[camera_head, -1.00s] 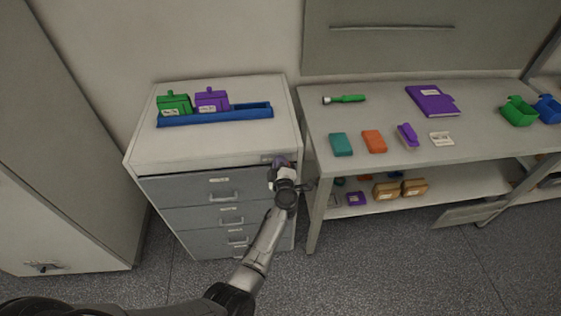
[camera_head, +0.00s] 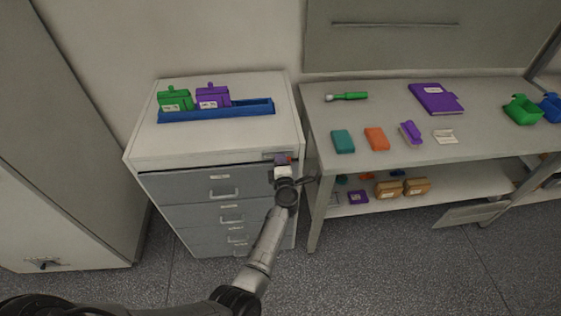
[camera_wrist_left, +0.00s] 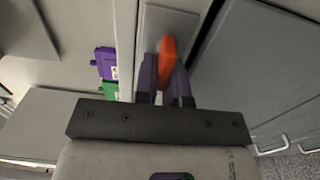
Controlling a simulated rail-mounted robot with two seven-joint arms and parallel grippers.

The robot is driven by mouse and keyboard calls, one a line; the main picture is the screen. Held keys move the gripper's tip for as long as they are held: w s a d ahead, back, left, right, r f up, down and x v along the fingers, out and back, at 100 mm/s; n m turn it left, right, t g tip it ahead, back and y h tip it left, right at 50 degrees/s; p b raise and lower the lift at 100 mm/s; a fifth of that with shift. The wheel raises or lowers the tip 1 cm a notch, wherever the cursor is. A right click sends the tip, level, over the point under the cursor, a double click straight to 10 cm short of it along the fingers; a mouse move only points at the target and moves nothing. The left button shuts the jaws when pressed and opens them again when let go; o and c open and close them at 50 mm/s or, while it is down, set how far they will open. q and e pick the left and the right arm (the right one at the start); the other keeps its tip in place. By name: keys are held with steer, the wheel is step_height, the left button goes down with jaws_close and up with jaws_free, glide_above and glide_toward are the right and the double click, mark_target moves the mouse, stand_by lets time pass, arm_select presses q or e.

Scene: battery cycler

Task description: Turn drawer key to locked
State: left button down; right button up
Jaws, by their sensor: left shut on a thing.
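The drawer cabinet (camera_head: 170,188) is white-topped with grey drawers, and the drawers look closed. The drawer key (camera_wrist_left: 167,55) has an orange-red head and sits at the lock plate (camera_wrist_left: 170,22) on the cabinet's upper right front. My left gripper (camera_wrist_left: 166,82) is shut on the key, with one dark finger on each side of it. The lock's slot is hidden behind the key. My right gripper is not in view.
A blue tray (camera_head: 245,112) with a green box (camera_head: 174,101) and a purple box (camera_head: 212,97) stands on the cabinet. A workbench (camera_head: 480,145) with several small items is close on the right. The floor in front is clear.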

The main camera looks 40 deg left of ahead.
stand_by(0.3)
arm_select(q)
steer(key=c, duration=1.2)
jaws_free()
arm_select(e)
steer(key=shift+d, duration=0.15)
